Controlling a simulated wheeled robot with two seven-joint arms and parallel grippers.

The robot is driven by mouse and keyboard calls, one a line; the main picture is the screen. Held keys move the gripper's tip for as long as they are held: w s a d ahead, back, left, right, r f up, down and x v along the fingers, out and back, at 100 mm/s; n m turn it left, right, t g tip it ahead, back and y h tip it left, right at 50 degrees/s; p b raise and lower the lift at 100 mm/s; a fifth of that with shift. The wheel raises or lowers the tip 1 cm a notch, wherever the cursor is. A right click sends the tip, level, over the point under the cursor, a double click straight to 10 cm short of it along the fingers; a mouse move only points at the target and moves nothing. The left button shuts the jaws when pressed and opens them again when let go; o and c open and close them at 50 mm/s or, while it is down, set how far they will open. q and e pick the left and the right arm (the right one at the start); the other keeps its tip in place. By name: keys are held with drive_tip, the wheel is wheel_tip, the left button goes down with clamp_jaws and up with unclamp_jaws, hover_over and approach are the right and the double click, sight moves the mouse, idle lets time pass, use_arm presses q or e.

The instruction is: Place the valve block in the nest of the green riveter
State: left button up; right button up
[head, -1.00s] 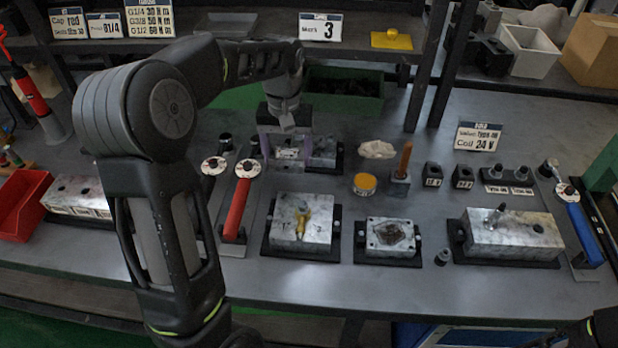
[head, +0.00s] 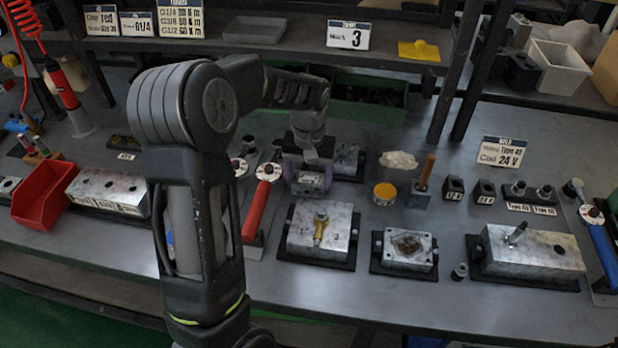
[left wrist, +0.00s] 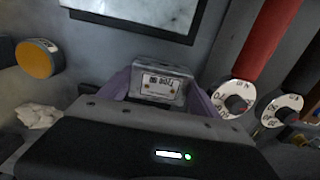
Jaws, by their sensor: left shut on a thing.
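The valve block (head: 308,181), a small grey metal block with a white label, is held between the purple-grey fingers of my left gripper (head: 307,172). In the left wrist view the block (left wrist: 160,88) sits between the fingertips of the left gripper (left wrist: 160,97), label facing the camera. In the head view the gripper is behind the large metal block with a brass fitting. I cannot tell how high it is held. No green riveter can be made out in these views; a red tool (head: 62,87) on a coiled hose stands far left. My right gripper is not in view.
Close beside the gripper are a metal block on a dark base (head: 347,160) and a red-handled wrench (head: 257,208). In front stands the large fixture block (head: 309,240). A yellow tin (head: 384,193) is to the right. A red bin (head: 45,196) is at left.

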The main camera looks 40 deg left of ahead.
sight(309, 179)
use_arm(q)
drive_tip(key=o, duration=1.6)
drive_tip(key=shift+f, duration=0.1)
wheel_tip(309, 179, up, 12)
drive_tip(key=shift+r, duration=0.15)
